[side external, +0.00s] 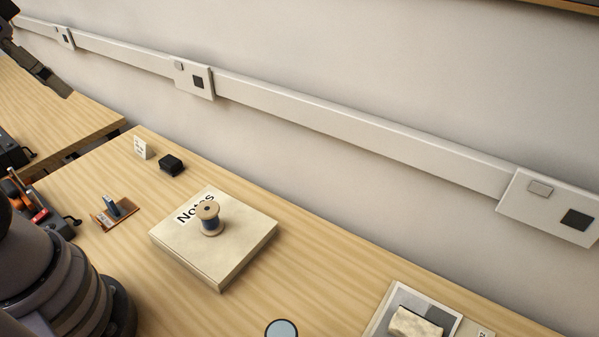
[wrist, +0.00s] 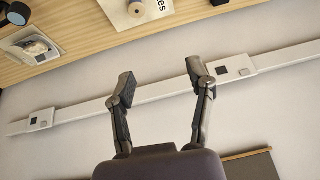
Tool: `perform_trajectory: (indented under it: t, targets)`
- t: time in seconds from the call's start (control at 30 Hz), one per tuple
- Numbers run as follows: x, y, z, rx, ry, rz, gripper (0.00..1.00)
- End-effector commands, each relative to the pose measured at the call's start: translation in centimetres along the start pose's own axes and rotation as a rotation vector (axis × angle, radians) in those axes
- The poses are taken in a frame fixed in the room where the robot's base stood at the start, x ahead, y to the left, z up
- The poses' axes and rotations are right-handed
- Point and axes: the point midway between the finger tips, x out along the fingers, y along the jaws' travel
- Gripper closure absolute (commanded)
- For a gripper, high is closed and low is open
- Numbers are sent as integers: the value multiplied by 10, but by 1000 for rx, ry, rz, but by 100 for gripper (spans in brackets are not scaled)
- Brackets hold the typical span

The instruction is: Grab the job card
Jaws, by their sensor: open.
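A small white card (side external: 142,148) with faint marks stands near the back left of the wooden desk in the side view, beside a small black block. I cannot read it, so I cannot tell if it is the job card. Another pale card edge (side external: 484,332) with a printed character shows at the bottom right, mostly cut off. My gripper (wrist: 160,78) is open and empty in the wrist view, its fingers spread in front of the wall, away from the desk items.
A pale box labelled "Notes" (side external: 212,262) carries a thread spool (side external: 209,219). Around it are the black block (side external: 171,164), a small brown holder (side external: 116,211), a round disc (side external: 281,329) and a stone (side external: 415,323) on a picture. Wall trunking (side external: 360,130) runs behind.

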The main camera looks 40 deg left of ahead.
Motion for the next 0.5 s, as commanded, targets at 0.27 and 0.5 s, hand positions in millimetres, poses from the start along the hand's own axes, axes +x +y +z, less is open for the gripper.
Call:
perform_trajectory:
  t: [0.27,0.5]
  targets:
    - [53,-72,-41,257,-359,-282,46]
    - [124,-146,-79,590,-694,-485,46]
